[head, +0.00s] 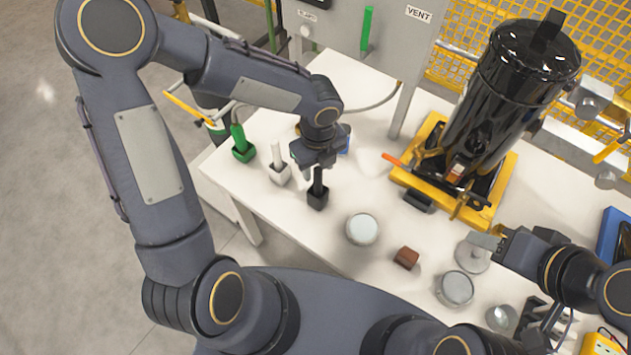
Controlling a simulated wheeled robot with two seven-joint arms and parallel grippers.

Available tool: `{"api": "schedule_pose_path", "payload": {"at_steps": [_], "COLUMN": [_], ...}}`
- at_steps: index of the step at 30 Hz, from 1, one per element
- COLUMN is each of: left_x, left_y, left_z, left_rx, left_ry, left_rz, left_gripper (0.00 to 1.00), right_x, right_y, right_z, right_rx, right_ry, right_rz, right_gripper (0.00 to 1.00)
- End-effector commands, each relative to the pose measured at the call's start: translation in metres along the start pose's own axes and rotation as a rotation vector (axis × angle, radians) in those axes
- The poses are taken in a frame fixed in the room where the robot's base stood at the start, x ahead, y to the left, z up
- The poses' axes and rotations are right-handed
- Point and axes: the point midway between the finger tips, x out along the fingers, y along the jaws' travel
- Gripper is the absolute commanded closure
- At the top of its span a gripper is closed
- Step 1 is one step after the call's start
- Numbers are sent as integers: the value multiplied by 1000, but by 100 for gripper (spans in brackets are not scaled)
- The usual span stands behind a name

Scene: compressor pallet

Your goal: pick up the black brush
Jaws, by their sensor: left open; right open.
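The black brush (318,197) stands upright on the white table, its square block at the bottom and its thin handle pointing up. My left gripper (317,163) is directly above it, open, with its fingers pointing down around or just beside the handle's top. The fingers partly hide the handle top, so I cannot tell whether they touch it. My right gripper (484,241) is open at the right, over a round metal disc, apart from the brush.
A white brush (280,172) and a green brush (242,150) stand left of the black one. A round pale-topped tin (362,229), a brown block (406,257) and a clear-lidded jar (455,289) lie to the right. A black cylinder (510,95) on a yellow base stands behind.

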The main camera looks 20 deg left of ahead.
Motion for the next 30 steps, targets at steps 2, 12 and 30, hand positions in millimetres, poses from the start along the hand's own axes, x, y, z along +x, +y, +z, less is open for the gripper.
{"api": "schedule_pose_path", "payload": {"at_steps": [2,12,30], "left_x": [10,52,52], "left_y": [0,-2,-2], "left_z": [0,4,4], "left_rx": [-1,-4,-5], "left_ry": [3,2,1], "left_rz": [3,1,0], "left_gripper": [56,56,100], "right_x": [-1,-3,-3], "right_y": [0,-1,-1], "right_z": [-1,-1,-1], "right_rx": [0,0,0], "right_ry": [0,0,0], "right_rz": [0,0,0], "right_gripper": [55,55,55]}}
